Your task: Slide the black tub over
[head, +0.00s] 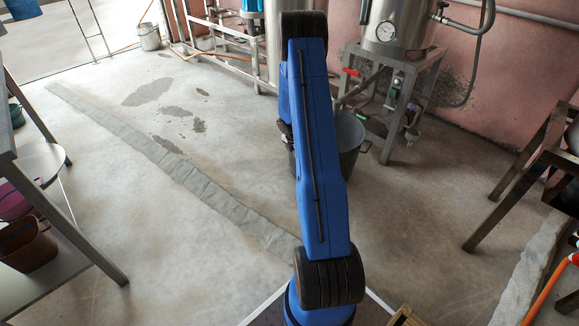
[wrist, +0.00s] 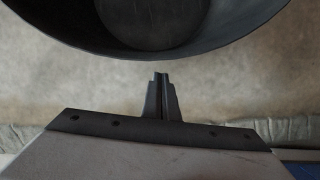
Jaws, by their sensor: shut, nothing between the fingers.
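The black tub (head: 352,150) stands on the concrete floor beyond my blue arm, which hides its left part in the head view. A side handle shows on its right. In the wrist view the dark tub (wrist: 75,25) fills the top, its open mouth and round bottom visible and its upper part cut off by the frame. My gripper (wrist: 161,77) is shut and empty, its fingertips pointing at the tub's near rim. In the picture a small strip of floor shows between tips and rim; I cannot tell the true distance. The gripper is hidden in the head view.
A steel tank (head: 397,25) on a metal stand (head: 415,85) is close behind and right of the tub, with valves and a hose. A metal table (head: 520,165) stands at right, a bench (head: 45,265) at left. The floor left of the tub is open, with damp patches.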

